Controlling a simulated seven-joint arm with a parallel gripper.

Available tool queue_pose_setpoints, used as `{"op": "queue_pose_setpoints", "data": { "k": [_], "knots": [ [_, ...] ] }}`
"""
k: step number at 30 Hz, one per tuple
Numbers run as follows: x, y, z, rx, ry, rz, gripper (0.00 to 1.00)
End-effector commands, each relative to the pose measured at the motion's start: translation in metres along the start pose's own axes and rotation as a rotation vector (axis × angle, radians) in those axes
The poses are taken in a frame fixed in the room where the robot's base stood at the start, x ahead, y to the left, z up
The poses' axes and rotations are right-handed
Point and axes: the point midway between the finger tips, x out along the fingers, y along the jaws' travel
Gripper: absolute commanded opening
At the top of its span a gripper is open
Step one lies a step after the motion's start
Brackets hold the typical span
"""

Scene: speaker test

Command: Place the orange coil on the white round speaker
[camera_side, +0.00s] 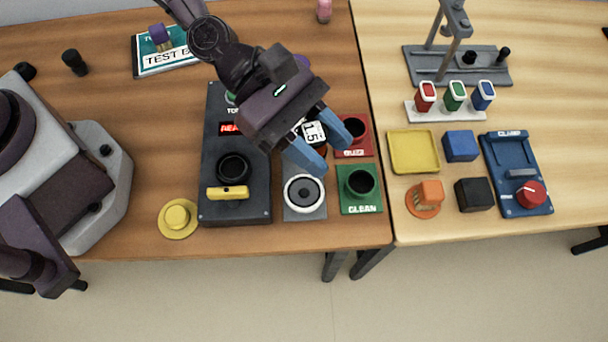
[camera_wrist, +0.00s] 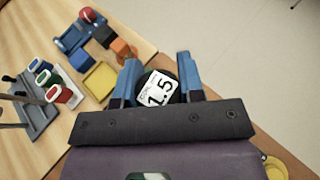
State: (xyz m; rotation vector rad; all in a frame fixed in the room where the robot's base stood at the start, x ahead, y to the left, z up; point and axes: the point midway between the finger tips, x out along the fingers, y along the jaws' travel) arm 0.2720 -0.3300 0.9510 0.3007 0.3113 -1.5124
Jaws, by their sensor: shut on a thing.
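The orange coil (camera_side: 431,190) appears to be the orange piece with a round base and copper-coloured middle on the right table. Its orange part also shows in the wrist view (camera_wrist: 121,48). The white round speaker (camera_side: 304,194) lies on a grey plate on the left table, with a white ring and grey cone. It is not visible in the wrist view. My gripper (camera_side: 336,152) is above and behind the speaker, its blue fingers shut on a dark piece with a white label (camera_wrist: 160,89) reading 1.5. The coil is well to the gripper's right.
A black tester (camera_side: 236,196) with a yellow bar stands left of the speaker; red (camera_side: 354,154) and green (camera_side: 359,203) plates bearing black cups stand right. Near the coil are a yellow tray (camera_side: 391,154), blue block (camera_side: 460,146) and black block (camera_side: 473,194).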

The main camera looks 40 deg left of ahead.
Motion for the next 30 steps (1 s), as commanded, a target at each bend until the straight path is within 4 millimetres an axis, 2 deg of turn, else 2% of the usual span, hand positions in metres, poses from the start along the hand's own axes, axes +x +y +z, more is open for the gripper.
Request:
{"op": "queue_pose_setpoints", "data": {
  "k": [9, 25, 30],
  "knots": [
    [0.003, -0.014, -0.008, 0.065, -0.002, -0.165, 0.12],
    [0.029, -0.016, -0.073, 0.07, 0.0, -0.18, 0.12],
    [0.032, -0.016, -0.082, 0.074, 0.001, -0.179, 0.12]
  ]
}}
